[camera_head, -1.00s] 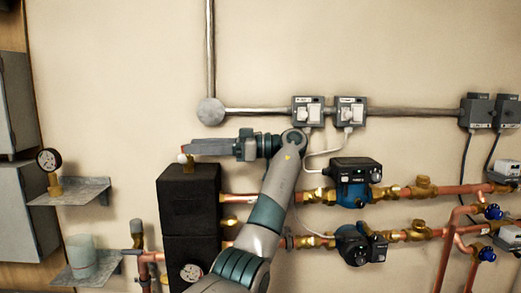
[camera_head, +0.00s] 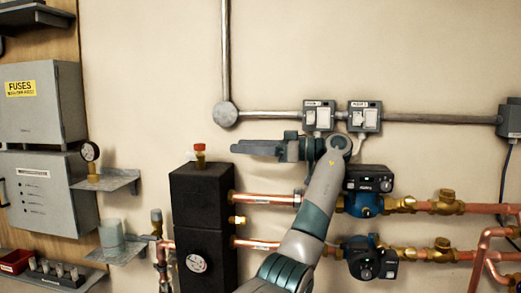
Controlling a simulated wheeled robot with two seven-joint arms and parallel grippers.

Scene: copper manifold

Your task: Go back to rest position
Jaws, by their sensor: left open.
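My left gripper (camera_head: 235,148) is open and empty. It points left in front of the beige wall, and its fingers look close together from this side. Its tips are to the right of a red-capped brass fitting (camera_head: 199,153) on top of the black insulated block (camera_head: 203,200), with a visible gap between them. My left arm comes up from the bottom and crosses in front of the copper pipes. My right gripper is not in view.
Two pumps, an upper one (camera_head: 367,190) and a lower one (camera_head: 369,260), sit on copper pipes right of my arm. Switch boxes (camera_head: 365,117) are just above my wrist. A shelf at left holds a gauge (camera_head: 90,153); a lower one holds a cup (camera_head: 111,233).

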